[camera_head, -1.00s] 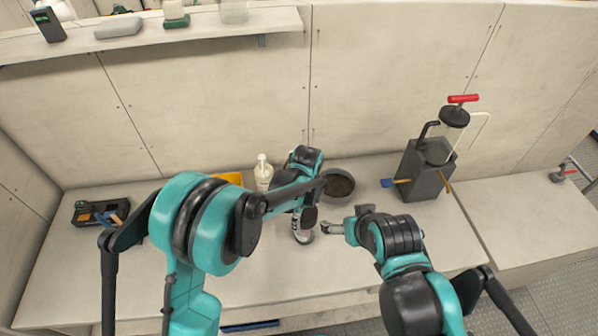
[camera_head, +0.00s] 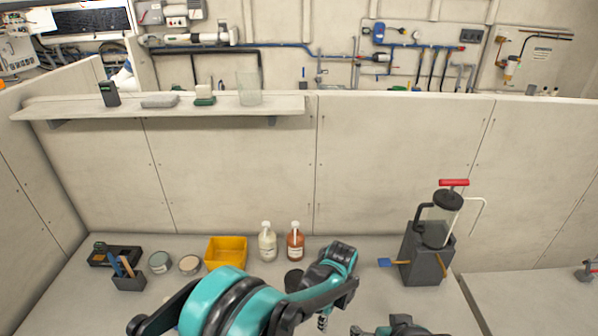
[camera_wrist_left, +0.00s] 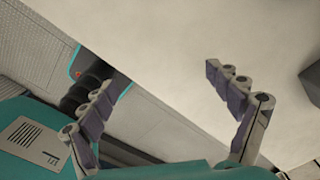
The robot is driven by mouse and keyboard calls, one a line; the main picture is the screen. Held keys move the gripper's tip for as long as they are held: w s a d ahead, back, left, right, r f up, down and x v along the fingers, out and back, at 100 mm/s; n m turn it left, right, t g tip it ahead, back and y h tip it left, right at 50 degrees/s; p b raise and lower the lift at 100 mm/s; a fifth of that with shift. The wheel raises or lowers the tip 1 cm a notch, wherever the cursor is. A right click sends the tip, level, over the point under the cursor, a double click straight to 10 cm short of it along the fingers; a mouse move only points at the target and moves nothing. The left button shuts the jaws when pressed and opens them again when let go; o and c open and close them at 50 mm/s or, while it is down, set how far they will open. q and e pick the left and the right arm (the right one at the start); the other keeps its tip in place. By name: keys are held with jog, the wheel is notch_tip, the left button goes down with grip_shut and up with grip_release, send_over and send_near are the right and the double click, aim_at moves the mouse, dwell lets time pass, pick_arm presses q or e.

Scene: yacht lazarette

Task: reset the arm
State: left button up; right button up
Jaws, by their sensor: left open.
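My left arm reaches in from the bottom left in the head view. Its gripper (camera_head: 322,322) points down at the bottom edge over the bench, with only a small part of the fingers showing. In the left wrist view the left gripper (camera_wrist_left: 163,80) is open, its two fingers wide apart with nothing between them. Only the top of my right arm shows at the bottom edge of the head view, right of centre; the state of its fingers cannot be made out.
The bench holds a yellow bin (camera_head: 226,250), a white bottle (camera_head: 267,243), an orange-brown bottle (camera_head: 295,242), small tins (camera_head: 160,262) and a tool holder (camera_head: 129,281). A grey block with a clear pump (camera_head: 425,255) stands at right. A shelf (camera_head: 190,110) runs above.

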pick_arm(q)
jog(key=s+a+r+n+t+h+b, duration=0.1)
jog(key=a+r+n+b, duration=0.3)
jog(key=a, duration=0.3)
jog(key=s+a+r+n+t+b, duration=0.2)
jog(key=a+r+n+b, duration=0.1)
jog(key=a+n, duration=0.4)
jog(key=s+a+f+n+t+y+b, duration=0.1)
jog(key=s+a+f+n+t+b, duration=0.3)
jog(key=s+a+n+b, duration=0.4)
jog(key=s+a+n, duration=0.3)
jog(key=a+n, duration=0.2)
jog(key=n, duration=0.1)
jog(key=shift+s+a, duration=0.35)
jog(key=shift+a, duration=0.05)
pick_arm(e)
notch_tip(320, 180, down, 15)
jog(key=shift+r, duration=0.1)
